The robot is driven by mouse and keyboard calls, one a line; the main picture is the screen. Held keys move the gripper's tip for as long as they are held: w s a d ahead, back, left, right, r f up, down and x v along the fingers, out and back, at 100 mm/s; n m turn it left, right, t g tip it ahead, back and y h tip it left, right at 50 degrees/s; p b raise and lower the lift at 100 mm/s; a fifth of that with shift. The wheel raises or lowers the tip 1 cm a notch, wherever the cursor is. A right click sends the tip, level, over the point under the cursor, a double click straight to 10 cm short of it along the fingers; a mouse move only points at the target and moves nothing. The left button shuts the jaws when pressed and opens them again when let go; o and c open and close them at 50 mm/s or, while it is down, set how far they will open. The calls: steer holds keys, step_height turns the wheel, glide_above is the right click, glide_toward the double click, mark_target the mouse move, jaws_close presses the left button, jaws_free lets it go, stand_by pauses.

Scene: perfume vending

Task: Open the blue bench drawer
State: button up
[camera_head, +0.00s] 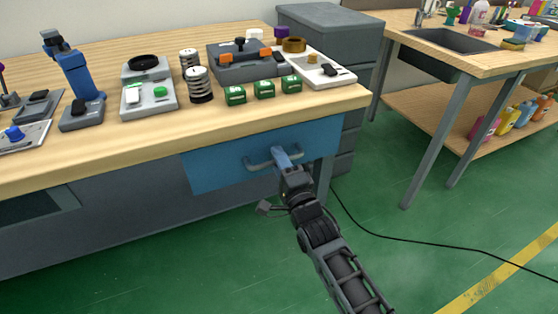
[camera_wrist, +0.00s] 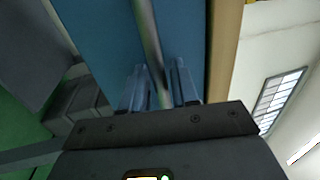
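The blue drawer front (camera_head: 215,172) sits under the right end of the wooden bench (camera_head: 130,146) and looks flush with it, so the drawer appears shut. Its grey bar handle (camera_head: 258,165) shows on the front. My gripper (camera_head: 284,154) is at the right part of this handle. In the wrist view the handle bar (camera_wrist: 147,30) runs down between the two fingers of my gripper (camera_wrist: 158,78), close to both. The fingers stand apart with a small gap around the bar, so the gripper looks open. The blue front (camera_wrist: 100,35) lies just beyond.
Green boxes (camera_head: 264,88), a grey toolbox-like device (camera_head: 240,62) and other tools stand on the bench. A grey cabinet (camera_head: 335,35) is behind its right end. A sink table (camera_head: 480,60) stands at right. A black cable (camera_head: 420,240) crosses the otherwise clear green floor.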

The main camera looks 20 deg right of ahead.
jaws_close()
steer(key=shift+s, duration=0.15)
